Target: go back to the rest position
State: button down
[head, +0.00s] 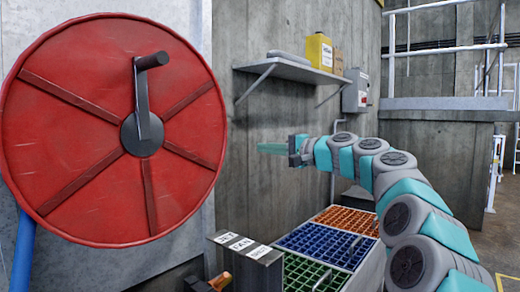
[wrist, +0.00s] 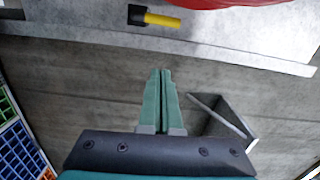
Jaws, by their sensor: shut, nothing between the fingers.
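My gripper (head: 273,148) is at the end of my teal and grey arm, pointing left in the head view. It is in the air in front of the concrete wall, right of the large red wheel (head: 60,110). In the wrist view my gripper (wrist: 160,75) shows its two teal fingers together, with nothing between them. The fingertips look clear of any object.
A shelf (head: 292,70) with a yellow container (head: 319,52) is on the wall above my gripper. Orange, blue and green grids (head: 322,246) are below my arm. A labelled plate (head: 243,248) stands left of them. White railings are at right.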

dwell(0.3)
jog(key=s+a+f+n+g+h+p, duration=0.1)
jog(key=s+a+f+n+g+h, duration=0.15)
jog(key=s+f, duration=0.7)
jog(key=s+a+f+n+g+h+p, duration=0.3)
jog(key=s+f, duration=0.4)
jog(key=s, duration=0.6)
jog(key=s+d+f+g+h, duration=0.2)
jog(key=s+d+f, duration=0.4)
jog(key=s, duration=0.4)
jog(key=s+d+f+g+h+p, duration=0.1)
jog(key=s+d+f+g+h, duration=0.1)
jog(key=s+d+f+h, duration=0.2)
jog(key=s+d+f+g+h, duration=0.2)
jog(key=s+d+f, duration=0.8)
jog(key=s, duration=0.8)
jog(key=shift+d+f+n+g+h, duration=0.25)
jog(key=shift+f+n+g+h, duration=0.15)
jog(key=shift+f+h, duration=0.25)
